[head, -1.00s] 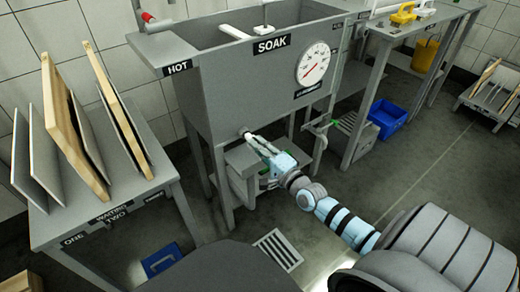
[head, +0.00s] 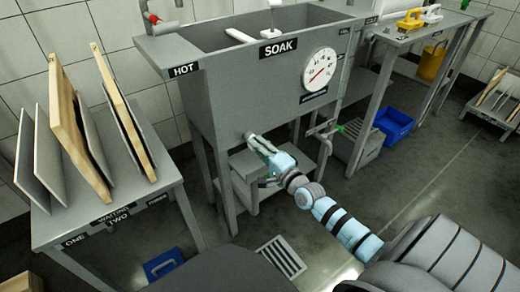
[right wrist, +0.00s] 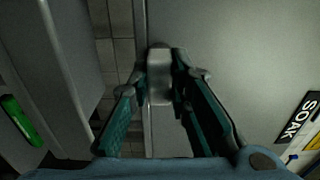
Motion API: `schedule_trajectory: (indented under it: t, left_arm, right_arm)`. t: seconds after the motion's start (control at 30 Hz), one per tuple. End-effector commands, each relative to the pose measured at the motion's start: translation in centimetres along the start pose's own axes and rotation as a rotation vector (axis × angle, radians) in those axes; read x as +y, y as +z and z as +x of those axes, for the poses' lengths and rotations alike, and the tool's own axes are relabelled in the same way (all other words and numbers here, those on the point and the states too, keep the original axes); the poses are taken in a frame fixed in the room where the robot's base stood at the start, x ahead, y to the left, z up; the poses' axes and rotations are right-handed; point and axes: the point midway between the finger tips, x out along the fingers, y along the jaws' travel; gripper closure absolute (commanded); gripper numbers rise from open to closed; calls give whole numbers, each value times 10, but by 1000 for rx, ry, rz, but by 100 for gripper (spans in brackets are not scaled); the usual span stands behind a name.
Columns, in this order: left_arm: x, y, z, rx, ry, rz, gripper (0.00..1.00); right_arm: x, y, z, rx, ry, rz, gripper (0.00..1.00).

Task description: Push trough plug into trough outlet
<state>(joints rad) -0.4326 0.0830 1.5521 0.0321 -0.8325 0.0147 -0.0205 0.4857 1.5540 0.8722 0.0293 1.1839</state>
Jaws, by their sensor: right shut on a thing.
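The grey SOAK trough (head: 235,95) stands in the middle of the head view. Its outlet (head: 247,134) is low on the front wall, mostly covered by my gripper and the plug. My right gripper (head: 256,142) is right at the outlet. In the right wrist view its two teal-sided fingers (right wrist: 163,82) are shut on a pale grey trough plug (right wrist: 159,68). The plug points at the trough wall (right wrist: 235,60), and its far end meets a dark round part there. How deep it sits in the outlet cannot be told. My left gripper is not in view.
A table (head: 150,199) with upright boards stands at the left. A dial (head: 320,69) is on the trough front. A small grey stand (head: 245,165) is below the outlet. A blue crate (head: 393,122) and a floor grate (head: 279,257) lie on the floor.

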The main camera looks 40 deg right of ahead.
Motion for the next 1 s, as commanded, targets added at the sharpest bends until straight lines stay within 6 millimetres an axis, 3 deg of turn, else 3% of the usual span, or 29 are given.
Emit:
schedule_trajectory:
  t: [0.03,0.07,0.2,0.57,0.77,0.97,1.0]
  left_arm:
    - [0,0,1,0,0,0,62]
    - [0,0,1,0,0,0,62]
    - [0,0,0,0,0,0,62]
    - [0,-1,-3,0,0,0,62]
    - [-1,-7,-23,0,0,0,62]
    - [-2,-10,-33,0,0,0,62]
    - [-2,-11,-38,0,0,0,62]
  right_arm:
    - [0,0,1,0,0,0,100]
    - [0,0,1,0,0,0,79]
    - [0,0,1,0,0,0,59]
    - [-1,0,-4,0,1,0,59]
    - [-5,0,-39,0,9,0,59]
    - [1,-2,-96,0,1,-2,59]
    - [-17,-2,-91,-19,-8,-3,59]
